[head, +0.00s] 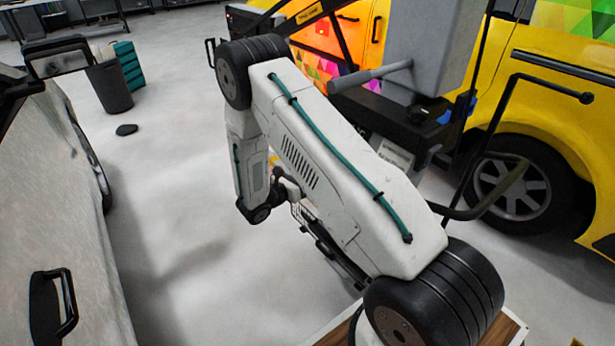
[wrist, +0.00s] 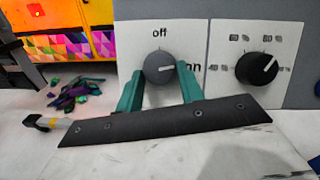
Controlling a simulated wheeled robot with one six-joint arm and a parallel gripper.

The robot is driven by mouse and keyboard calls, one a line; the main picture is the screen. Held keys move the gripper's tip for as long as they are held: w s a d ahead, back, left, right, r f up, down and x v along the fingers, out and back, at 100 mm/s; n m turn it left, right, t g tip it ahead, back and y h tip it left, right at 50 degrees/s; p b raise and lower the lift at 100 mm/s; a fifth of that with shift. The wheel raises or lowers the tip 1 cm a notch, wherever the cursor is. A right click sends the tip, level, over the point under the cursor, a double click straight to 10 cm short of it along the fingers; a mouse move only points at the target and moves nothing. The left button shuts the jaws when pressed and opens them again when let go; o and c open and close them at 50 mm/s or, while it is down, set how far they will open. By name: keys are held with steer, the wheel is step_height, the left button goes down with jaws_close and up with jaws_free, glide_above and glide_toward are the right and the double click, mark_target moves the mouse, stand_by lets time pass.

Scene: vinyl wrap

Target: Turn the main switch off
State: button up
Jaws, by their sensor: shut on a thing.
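In the wrist view the main switch is a round grey knob (wrist: 158,68) on a white label plate. "Off" is printed above it and "on" to its right, partly covered by a finger. A pale pointer line on the knob appears to point right, toward "on". My gripper (wrist: 160,78) has two teal fingers, one at each side of the knob's lower part, shut on it. In the head view my arm fills the middle, and I cannot make out the fingers or the switch there.
A black knob (wrist: 257,67) on a second label plate sits right of the switch. Coloured scraps (wrist: 75,92) lie at left. In the head view a yellow vehicle (head: 560,110) stands at right, a grey bin (head: 109,86) at back left. Open floor lies between.

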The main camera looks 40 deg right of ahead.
steer(key=shift+s+d+r+n+t+y, duration=0.15)
steer(key=shift+n+t+y, duration=0.65)
steer(key=shift+n, duration=2.15)
steer(key=shift+s+r+n+t+y, duration=0.25)
steer(key=shift+n+t+y, duration=0.55)
steer(key=shift+n, duration=2.2)
steer(key=shift+s+d+r+n+t+y, duration=0.2)
steer(key=shift+n+t+y, duration=0.55)
steer(key=shift+n, duration=2.2)
steer(key=shift+a+y, duration=0.15)
steer(key=shift+y, duration=0.2)
steer(key=o, duration=1)
